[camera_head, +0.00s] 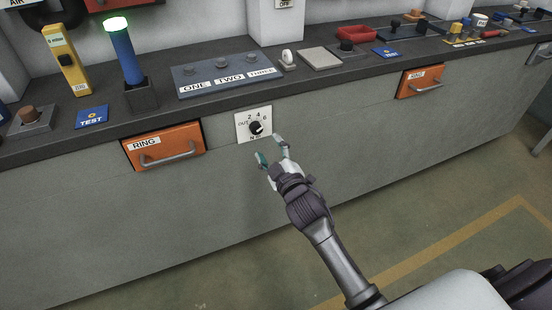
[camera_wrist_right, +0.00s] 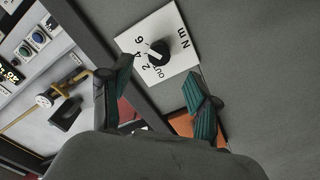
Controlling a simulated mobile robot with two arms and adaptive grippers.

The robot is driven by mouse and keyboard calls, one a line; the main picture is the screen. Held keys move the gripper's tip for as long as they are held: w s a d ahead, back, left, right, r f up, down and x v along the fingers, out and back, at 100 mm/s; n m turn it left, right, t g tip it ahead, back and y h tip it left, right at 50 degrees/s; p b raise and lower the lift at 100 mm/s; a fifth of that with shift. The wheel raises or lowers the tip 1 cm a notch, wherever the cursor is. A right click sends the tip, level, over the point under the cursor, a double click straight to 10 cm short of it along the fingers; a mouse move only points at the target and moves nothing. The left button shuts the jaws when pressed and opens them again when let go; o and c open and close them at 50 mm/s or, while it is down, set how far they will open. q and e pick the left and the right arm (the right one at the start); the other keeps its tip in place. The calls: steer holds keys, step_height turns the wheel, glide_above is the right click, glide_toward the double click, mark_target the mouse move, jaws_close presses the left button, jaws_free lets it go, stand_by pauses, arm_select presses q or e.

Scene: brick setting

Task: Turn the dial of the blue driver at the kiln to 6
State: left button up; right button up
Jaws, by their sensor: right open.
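A white plate (camera_head: 242,124) marked OUT, 2, 4, 6 and N m is on the grey front of the bench and carries a round black dial (camera_head: 255,127). The dial (camera_wrist_right: 158,52) also shows in the right wrist view. Its white mark seems to point towards 4, but is too small to be sure. A blue driver (camera_head: 125,55) with a glowing green top stands upright in a dark block above. My right gripper (camera_head: 271,149) is open and empty, just below the dial and apart from it. In the wrist view its teal fingertips (camera_wrist_right: 157,76) are spread. My left gripper is out of view.
Orange drawers, one marked RING (camera_head: 164,146) and another (camera_head: 418,82), flank the dial. A panel marked ONE, TWO, THREE (camera_head: 224,75) and a yellow device (camera_head: 66,60) are on the bench top. The bench front below the dial is clear.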

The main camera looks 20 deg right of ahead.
steer(key=s, duration=0.4)
steer(key=shift+s+d, duration=0.1)
steer(key=shift+s, duration=0.15)
steer(key=s+f+m+g, duration=0.2)
steer(key=s+f+g, duration=0.25)
steer(key=f, duration=0.75)
steer(key=s+f+m+g, duration=0.2)
steer(key=s+f+g, duration=0.3)
steer(key=f, duration=0.8)
steer(key=s+f+m+g, duration=0.2)
steer(key=s+f+g, duration=0.1)
steer(key=s+f, duration=0.85)
steer(key=s+f+m+g, duration=0.1)
steer(key=s+f+g, duration=0.35)
steer(key=s, duration=0.85)
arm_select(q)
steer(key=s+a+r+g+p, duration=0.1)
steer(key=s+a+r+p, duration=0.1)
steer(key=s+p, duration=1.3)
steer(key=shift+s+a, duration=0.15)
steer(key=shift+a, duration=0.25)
arm_select(e)
steer(key=s+d+r, duration=0.2)
steer(key=s+d, duration=0.1)
steer(key=s, duration=1.1)
steer(key=shift+s+h, duration=0.15)
steer(key=shift+h, duration=0.15)
